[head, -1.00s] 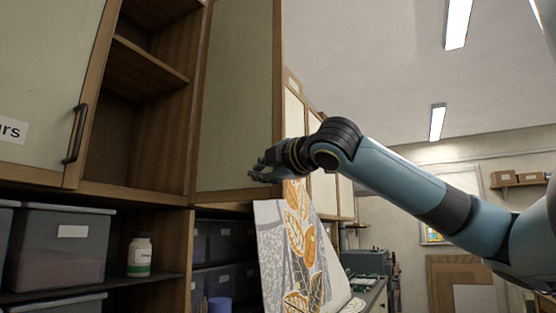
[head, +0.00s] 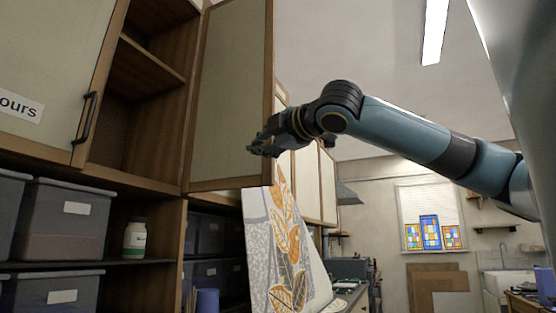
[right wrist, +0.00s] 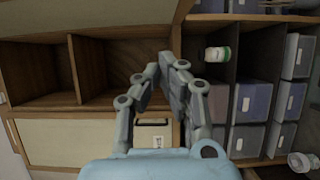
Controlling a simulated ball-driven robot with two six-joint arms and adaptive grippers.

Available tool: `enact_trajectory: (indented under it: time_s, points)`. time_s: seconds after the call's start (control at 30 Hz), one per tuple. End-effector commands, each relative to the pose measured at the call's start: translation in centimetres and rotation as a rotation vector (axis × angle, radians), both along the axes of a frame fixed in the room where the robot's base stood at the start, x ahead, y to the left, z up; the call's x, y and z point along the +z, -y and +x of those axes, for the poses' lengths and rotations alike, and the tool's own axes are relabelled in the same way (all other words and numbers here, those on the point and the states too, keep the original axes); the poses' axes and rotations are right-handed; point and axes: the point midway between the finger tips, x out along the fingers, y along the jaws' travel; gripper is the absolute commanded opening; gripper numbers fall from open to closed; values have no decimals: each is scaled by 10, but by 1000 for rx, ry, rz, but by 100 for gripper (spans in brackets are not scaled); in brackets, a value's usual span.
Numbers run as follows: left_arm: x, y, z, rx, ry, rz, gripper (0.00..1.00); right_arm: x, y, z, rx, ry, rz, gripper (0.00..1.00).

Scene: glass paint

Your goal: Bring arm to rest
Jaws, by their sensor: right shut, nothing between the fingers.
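My right arm reaches in from the right in the head view. Its dark right gripper (head: 256,149) is shut and empty, in front of the edge of the open cabinet door (head: 232,95). I cannot tell whether it touches the door. In the right wrist view the fingers of this gripper (right wrist: 168,62) come together with nothing between them, with the shelves beyond. My left gripper is not in view.
The open cupboard (head: 150,70) is empty. A white jar (head: 134,239) and grey bins (head: 65,216) stand on the shelf below. A leaf-patterned panel (head: 288,265) leans below the gripper. Stained glass (head: 431,232) shows at the back window; open room lies right.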

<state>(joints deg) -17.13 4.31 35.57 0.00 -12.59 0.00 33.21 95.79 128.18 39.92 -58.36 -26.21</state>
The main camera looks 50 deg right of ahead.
Motion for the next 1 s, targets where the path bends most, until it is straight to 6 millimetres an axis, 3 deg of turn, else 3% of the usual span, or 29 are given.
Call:
enact_trajectory:
  time_s: [0.03, 0.3, 0.5, 0.77, 0.87, 0.97, 1.0]
  points:
    - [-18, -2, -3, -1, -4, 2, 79, -6, 0, -7, -2, 6, -2, 0]
    - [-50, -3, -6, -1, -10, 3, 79, -3, -2, -39, -1, 3, 0, 0]
    - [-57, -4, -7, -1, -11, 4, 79, -1, -2, -49, 0, 1, 0, 0]
    - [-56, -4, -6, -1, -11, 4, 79, -2, -3, -48, 2, -3, 4, 0]
    - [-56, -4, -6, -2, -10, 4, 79, -23, -7, -35, 17, -33, 31, 0]
    - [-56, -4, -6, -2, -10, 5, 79, -73, -15, -8, 42, -93, 98, 0]
    - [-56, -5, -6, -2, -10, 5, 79, -100, -20, 4, 52, -125, 139, 0]
